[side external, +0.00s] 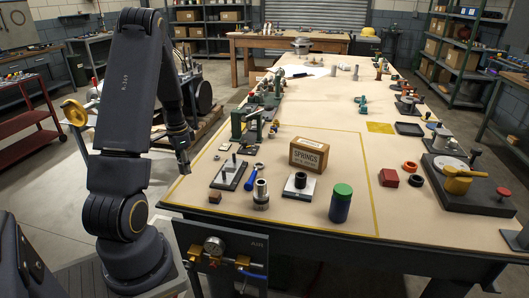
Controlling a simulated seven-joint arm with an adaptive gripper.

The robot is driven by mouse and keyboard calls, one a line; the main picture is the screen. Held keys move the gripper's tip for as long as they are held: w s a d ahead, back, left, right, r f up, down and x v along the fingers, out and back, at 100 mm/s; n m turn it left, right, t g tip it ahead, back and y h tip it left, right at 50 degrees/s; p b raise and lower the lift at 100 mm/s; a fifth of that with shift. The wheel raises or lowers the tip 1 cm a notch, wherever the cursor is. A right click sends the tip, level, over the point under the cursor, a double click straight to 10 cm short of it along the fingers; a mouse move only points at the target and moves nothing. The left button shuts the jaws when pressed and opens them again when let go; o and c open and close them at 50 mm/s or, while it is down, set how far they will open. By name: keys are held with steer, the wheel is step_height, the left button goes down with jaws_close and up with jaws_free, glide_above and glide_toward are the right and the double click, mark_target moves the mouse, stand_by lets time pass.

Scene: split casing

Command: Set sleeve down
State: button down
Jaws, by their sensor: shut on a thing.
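My gripper (184,168) hangs pointing down at the left edge of the table, above the tabletop or its edge. It is shut on the sleeve, which is too small and dark to make out between the fingers. To its right are a dark plate with upright pins (229,176), a metal cylinder with a dark base (261,195) and a light plate carrying a black ring-like part (299,187). My gripper is apart from all of these.
Green fixtures (247,124) stand behind. The tabletop (270,222) is bare at the front.

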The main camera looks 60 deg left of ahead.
steer(key=s+d, duration=0.7)
steer(key=s, duration=0.1)
glide_above(188, 193)
steer(key=f, duration=0.5)
steer(key=d+f, duration=0.1)
steer(key=f, duration=0.2)
steer(key=shift+s, duration=0.35)
steer(key=shift+w+a+f, duration=0.3)
steer(key=shift+a+f, duration=0.1)
steer(key=shift+f, duration=0.2)
steer(key=shift+a+f, duration=0.1)
steer(key=shift+f, duration=1.5)
steer(key=c, duration=0.7)
jaws_free()
steer(key=shift+f, duration=0.15)
